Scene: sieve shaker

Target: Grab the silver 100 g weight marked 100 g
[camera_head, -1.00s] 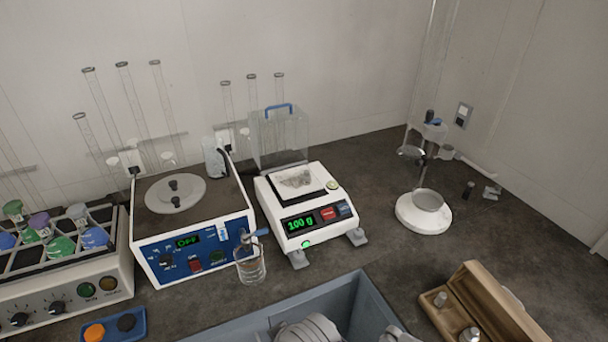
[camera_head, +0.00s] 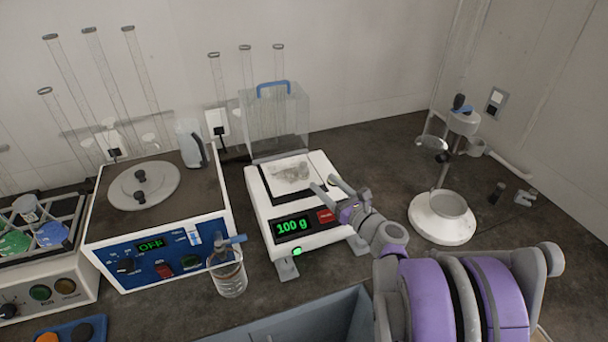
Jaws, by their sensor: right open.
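No silver weight that I can identify as the 100 g one shows in the head view now. My right arm covers the lower right, where a wooden box with silver weights stood in the earlier view. My right gripper (camera_head: 325,184) is open, its two fingers pointing up and left at the front right of the white balance (camera_head: 258,205). I cannot tell whether it touches the balance. The balance display reads 100 g, and a greyish, crumpled-looking sample (camera_head: 291,172) lies on its pan. My left gripper is not in view.
A blue-sided device (camera_head: 165,250) showing OFF and a glass beaker (camera_head: 228,275) stand left of the balance. A grey bin (camera_head: 300,318) is at the front. A white-based stand (camera_head: 441,228) is at the right. A clear cover (camera_head: 274,120) with a blue handle stands behind the balance.

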